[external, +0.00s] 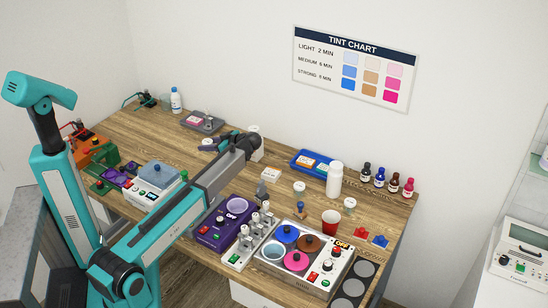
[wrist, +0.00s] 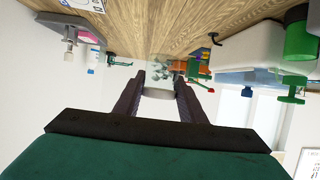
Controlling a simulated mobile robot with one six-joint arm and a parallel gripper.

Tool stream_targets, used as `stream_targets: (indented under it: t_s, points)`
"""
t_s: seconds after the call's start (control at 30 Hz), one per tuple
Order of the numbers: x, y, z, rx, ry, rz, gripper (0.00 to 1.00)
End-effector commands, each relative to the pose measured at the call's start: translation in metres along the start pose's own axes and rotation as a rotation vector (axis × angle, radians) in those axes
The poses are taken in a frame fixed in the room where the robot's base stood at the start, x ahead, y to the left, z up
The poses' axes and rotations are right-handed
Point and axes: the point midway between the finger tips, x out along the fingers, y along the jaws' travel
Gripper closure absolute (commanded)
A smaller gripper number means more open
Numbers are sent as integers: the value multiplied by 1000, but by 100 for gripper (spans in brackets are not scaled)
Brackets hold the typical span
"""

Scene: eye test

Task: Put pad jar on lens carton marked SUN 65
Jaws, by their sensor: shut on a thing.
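My gripper (external: 216,141) points left above the back of the wooden bench in the external view. In the wrist view its two dark fingers (wrist: 163,80) are shut on a clear jar with a pale end (wrist: 159,94), which I take to be the pad jar. In the external view a small white-topped piece of it (external: 207,145) shows at the fingertips.
A white bottle (external: 334,179), dye bottles (external: 379,178) and a red cup (external: 331,219) stand at the right. A purple device (external: 213,236) and a tinting unit (external: 322,279) fill the front. Bare wood shows around the gripper.

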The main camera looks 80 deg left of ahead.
Motion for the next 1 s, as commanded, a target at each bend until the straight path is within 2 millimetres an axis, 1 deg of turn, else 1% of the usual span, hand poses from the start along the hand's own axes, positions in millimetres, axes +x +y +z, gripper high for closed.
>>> stream_targets:
  t_s: [0.17, 0.27, 0.33, 0.4, 0.47, 0.5, 0.57, 0.7, 0.83, 1.0]
  points:
    - [0, 6, 0, 15, 0, 34, 85]
    - [0, 14, 2, 30, -1, 74, 85]
    - [-2, 21, 2, 46, -1, 111, 85]
    - [-10, 32, 3, 66, -2, 164, 85]
    - [-26, 42, 8, 90, -2, 222, 85]
    - [-38, 49, 11, 104, -3, 256, 85]
    - [-55, 58, 16, 125, -4, 306, 85]
    - [-101, 74, 27, 168, -4, 411, 85]
    - [-145, 84, 39, 204, -5, 496, 85]
    - [-200, 87, 54, 236, -6, 574, 85]
